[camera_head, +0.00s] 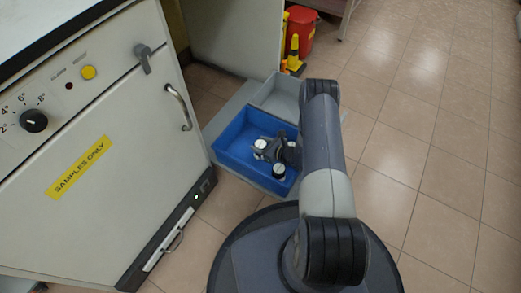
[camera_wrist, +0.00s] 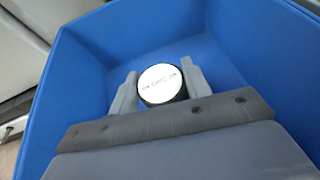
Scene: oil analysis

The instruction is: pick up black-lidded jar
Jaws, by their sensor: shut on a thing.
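In the wrist view, a round jar (camera_wrist: 161,84) with a dark rim and a white top bearing small dark print stands between the two grey fingers of my gripper (camera_wrist: 160,77). The fingers are shut on it from both sides. Its lower body is hidden by the lid and the gripper. The jar is inside the blue bin (camera_wrist: 95,50); I cannot tell whether it touches the bin floor. In the head view, my gripper is down in the blue bin (camera_head: 228,148), among small black and white shapes that are hard to tell apart.
A grey bin (camera_head: 283,95) adjoins the blue one at the back. A white cabinet (camera_head: 120,160) with a handle and a "SAMPLES ONLY" label stands at left. A red container (camera_head: 301,32) and a yellow item (camera_head: 293,55) stand behind. The tiled floor at right is clear.

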